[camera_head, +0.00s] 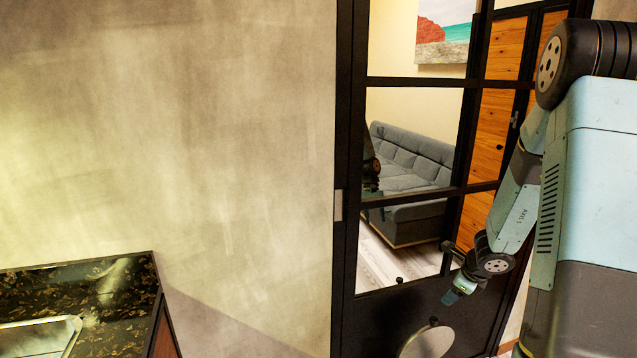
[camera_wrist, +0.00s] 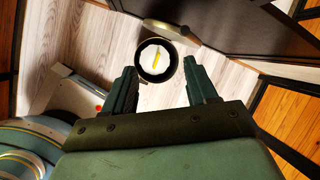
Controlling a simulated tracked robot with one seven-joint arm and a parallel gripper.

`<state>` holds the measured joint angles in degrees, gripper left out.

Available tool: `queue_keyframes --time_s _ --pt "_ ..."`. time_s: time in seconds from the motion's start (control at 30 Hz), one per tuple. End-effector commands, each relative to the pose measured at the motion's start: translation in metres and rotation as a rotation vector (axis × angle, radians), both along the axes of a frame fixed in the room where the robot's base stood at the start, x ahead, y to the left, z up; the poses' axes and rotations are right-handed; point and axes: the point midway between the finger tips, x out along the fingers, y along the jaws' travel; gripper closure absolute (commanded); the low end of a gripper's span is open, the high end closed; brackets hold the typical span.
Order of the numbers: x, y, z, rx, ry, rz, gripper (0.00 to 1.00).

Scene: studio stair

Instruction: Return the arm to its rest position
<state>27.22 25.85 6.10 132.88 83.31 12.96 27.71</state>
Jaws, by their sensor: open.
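My arm reaches down along the right side of the head view, with my gripper (camera_head: 455,290) low in front of the dark lower panel of a glazed door. In the wrist view my gripper (camera_wrist: 163,84) has its two green fingers spread wide apart. Nothing is held between them. A round dark bin (camera_wrist: 143,74) with a white inside stands on the floor beyond the fingertips, seen from above through the gap. A yellow item (camera_wrist: 157,57) lies inside it. A round pale lid (camera_wrist: 170,28) stands raised at the bin's far side; in the head view a round pale disc (camera_head: 428,344) shows below my gripper.
The black-framed glass door (camera_head: 347,180) is close behind my arm, with a grey sofa (camera_head: 415,155) beyond the glass. A dark patterned counter (camera_head: 110,300) is at lower left. A bare plaster wall (camera_head: 190,130) fills the left. Pale wood floor (camera_wrist: 105,45) shows around the bin.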

Motion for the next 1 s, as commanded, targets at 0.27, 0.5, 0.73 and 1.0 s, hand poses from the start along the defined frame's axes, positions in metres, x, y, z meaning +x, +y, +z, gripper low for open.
queue_keyframes --time_s 0.27,0.5,0.73,1.0 --pt "-0.001 0.052 0.092 -0.117 -0.148 0.393 0.43" --pt "-0.024 0.094 0.158 -0.235 -0.239 0.722 0.43" --pt "-0.061 0.129 0.21 -0.363 -0.299 1.025 0.43" --pt "-0.116 0.155 0.258 -0.536 -0.33 1.357 0.43"
